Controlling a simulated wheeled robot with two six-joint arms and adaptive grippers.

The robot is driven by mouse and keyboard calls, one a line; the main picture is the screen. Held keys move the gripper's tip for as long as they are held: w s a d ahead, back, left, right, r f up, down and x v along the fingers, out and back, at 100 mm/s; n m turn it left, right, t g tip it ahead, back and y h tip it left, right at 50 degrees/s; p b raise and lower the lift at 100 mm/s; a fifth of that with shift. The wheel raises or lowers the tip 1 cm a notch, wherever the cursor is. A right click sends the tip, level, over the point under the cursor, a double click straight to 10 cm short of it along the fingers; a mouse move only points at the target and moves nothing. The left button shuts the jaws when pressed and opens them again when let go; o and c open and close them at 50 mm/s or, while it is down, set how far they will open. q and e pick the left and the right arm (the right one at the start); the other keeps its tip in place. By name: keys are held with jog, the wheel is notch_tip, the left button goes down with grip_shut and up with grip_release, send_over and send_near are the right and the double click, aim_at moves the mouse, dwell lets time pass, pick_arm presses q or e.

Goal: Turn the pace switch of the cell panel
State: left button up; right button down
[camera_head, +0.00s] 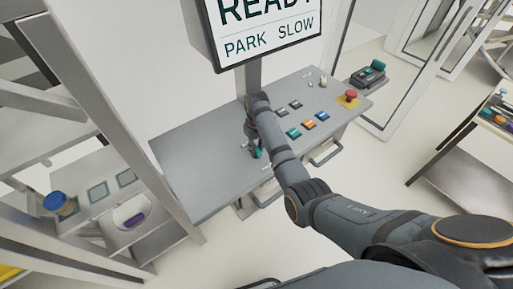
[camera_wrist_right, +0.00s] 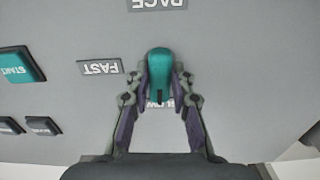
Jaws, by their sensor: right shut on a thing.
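The cell panel (camera_head: 200,165) is a grey sloped desk with buttons, below a screen (camera_head: 265,30) that reads READY, PARK and SLOW. The pace switch (camera_wrist_right: 160,65) is a teal knob with a dark pointer mark, seen in the right wrist view between the PACE label (camera_wrist_right: 157,4), the FAST label (camera_wrist_right: 101,67) and a partly covered SLOW label. My right gripper (camera_wrist_right: 160,85) is shut on the knob, a finger on each side. In the head view my right gripper (camera_head: 257,150) is at the panel's near part, mostly hidden by my arm. My left gripper is not in view.
A teal START button (camera_wrist_right: 18,66) and dark buttons (camera_wrist_right: 42,126) lie beside the switch. A red emergency button (camera_head: 351,95) is at the panel's right. A metal frame with shelves (camera_head: 130,130) stands at left; a cart (camera_head: 470,140) stands at right.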

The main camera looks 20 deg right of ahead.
jog(key=shift+w+r+n, duration=0.1)
jog(key=shift+r+n, duration=0.05)
jog(key=shift+n, duration=0.35)
jog(key=c, duration=1.2)
grip_release()
jog(key=shift+o, duration=0.2)
notch_tip(320, 180, up, 7)
jog(key=shift+r, duration=0.2)
